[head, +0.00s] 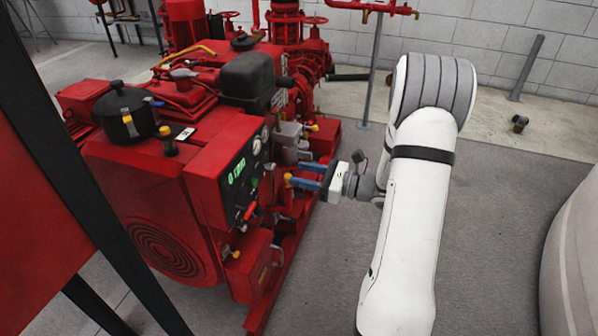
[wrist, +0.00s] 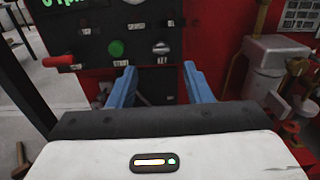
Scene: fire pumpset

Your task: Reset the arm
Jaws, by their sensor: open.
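My gripper (head: 290,181) is in front of the red pump's control panel (head: 238,178), at its right side in the head view. Its two blue fingers also show in the wrist view (wrist: 158,82), spread apart with nothing between them. Beyond them the panel (wrist: 100,57) shows a green button (wrist: 116,48), a silver key switch (wrist: 161,48) and a red lever (wrist: 105,82) left of the left finger. Whether the fingertips touch the panel I cannot tell. My white arm reaches in from the right.
The red pumpset (head: 165,190) fills the left and middle. A red board with a dark frame (head: 105,220) stands close at the left. A thin grey post (head: 373,70) stands behind my arm. Grey floor (head: 490,220) is clear to the right, up to a pale rounded object (head: 575,260).

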